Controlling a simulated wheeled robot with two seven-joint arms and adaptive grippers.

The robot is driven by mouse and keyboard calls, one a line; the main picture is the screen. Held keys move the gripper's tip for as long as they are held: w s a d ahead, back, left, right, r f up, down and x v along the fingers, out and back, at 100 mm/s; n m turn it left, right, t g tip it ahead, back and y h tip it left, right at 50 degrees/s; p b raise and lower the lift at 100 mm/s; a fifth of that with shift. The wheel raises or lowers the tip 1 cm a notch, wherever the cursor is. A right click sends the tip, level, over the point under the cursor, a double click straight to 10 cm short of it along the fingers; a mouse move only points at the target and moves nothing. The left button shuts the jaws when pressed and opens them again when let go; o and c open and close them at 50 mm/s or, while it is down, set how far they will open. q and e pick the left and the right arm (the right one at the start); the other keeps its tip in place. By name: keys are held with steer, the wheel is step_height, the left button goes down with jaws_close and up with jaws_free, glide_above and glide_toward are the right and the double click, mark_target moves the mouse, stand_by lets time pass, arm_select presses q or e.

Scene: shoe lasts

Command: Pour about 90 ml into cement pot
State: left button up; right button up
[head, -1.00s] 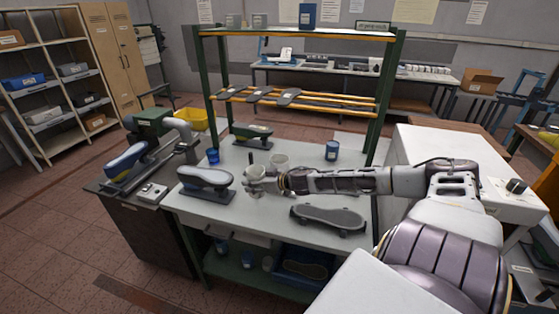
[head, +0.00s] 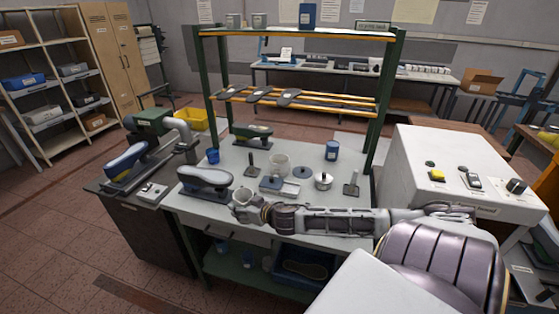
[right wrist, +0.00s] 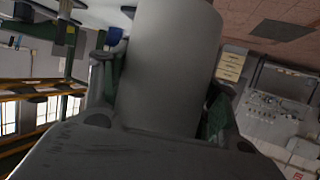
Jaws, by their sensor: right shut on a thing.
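My right gripper (head: 247,206) is shut on a pale grey cylindrical vessel (head: 240,195) near the left front of the workbench. The vessel (right wrist: 172,65) fills the middle of the right wrist view, between the fingers. Its contents are hidden, and I cannot tell its tilt. A pale, wide round pot (head: 279,164) stands open at the middle of the bench, behind and to the right of the gripper, apart from it. A small metal pot with a dark knob (head: 323,181) stands further right. I cannot tell for sure which is the cement pot. My left gripper is out of view.
A shelf frame (head: 378,110) rises behind.

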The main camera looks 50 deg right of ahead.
steer(key=s+a+f, duration=0.1)
steer(key=s+a, duration=0.2)
steer(key=a, duration=0.5)
steer(key=s+a+f, duration=0.2)
steer(key=a, duration=0.5)
steer(key=shift+s+a, duration=0.4)
